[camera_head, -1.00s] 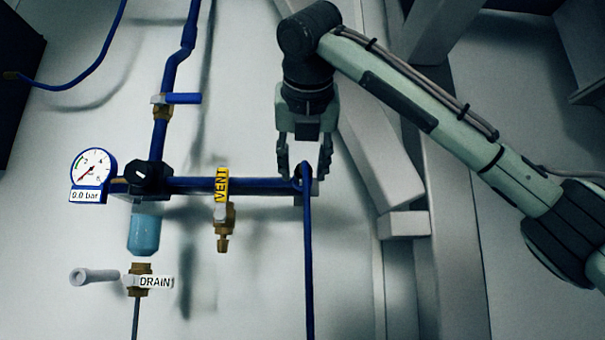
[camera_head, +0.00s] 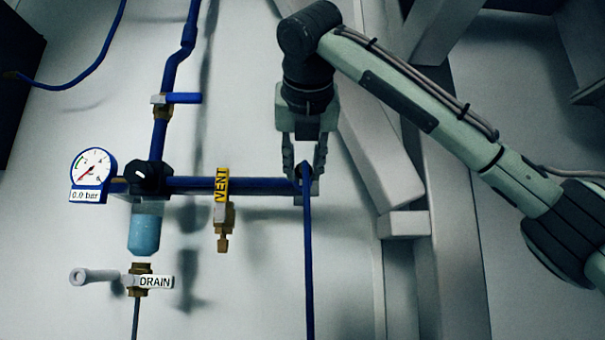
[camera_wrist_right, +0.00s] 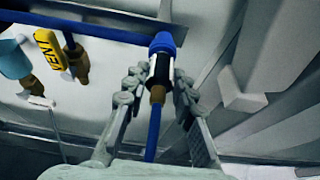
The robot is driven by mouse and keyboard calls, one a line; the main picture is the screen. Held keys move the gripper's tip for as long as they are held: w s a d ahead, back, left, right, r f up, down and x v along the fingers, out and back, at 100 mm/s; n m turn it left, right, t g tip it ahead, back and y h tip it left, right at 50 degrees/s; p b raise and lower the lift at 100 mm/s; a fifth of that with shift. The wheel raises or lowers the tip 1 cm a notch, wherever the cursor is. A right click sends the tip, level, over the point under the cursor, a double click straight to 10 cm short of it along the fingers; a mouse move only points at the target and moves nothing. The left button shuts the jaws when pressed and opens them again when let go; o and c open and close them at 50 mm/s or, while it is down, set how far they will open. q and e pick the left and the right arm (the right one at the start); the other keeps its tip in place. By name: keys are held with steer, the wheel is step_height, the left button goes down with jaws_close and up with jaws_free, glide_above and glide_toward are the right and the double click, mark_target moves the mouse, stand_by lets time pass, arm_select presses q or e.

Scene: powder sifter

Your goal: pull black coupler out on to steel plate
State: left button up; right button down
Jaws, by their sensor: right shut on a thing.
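My right gripper (camera_head: 304,172) comes down from above at the end of the blue pipe (camera_head: 230,184). Its fingers stand on either side of the coupler and are shut on it. In the right wrist view, the black coupler (camera_wrist_right: 154,72) sits between a blue end piece (camera_wrist_right: 163,42) and a brass fitting (camera_wrist_right: 157,95), between my fingers (camera_wrist_right: 158,82). A blue hose (camera_head: 308,265) hangs straight down below it. In the head view the fingers mostly hide the coupler. I cannot make out the steel plate with certainty. My left gripper is not in view.
Left of my gripper are a brass valve labelled VENT (camera_head: 223,225), a gauge reading 0.0 bar (camera_head: 93,168), a blue bowl (camera_head: 144,232) and a DRAIN valve (camera_head: 140,280). A grey frame beam (camera_head: 385,165) stands close on the right.

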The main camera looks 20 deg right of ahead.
steer(key=shift+s, duration=0.2)
steer(key=shift+s+a, duration=0.3)
steer(key=shift+s, duration=0.65)
steer(key=shift+s+a, duration=0.3)
steer(key=shift+s, duration=0.65)
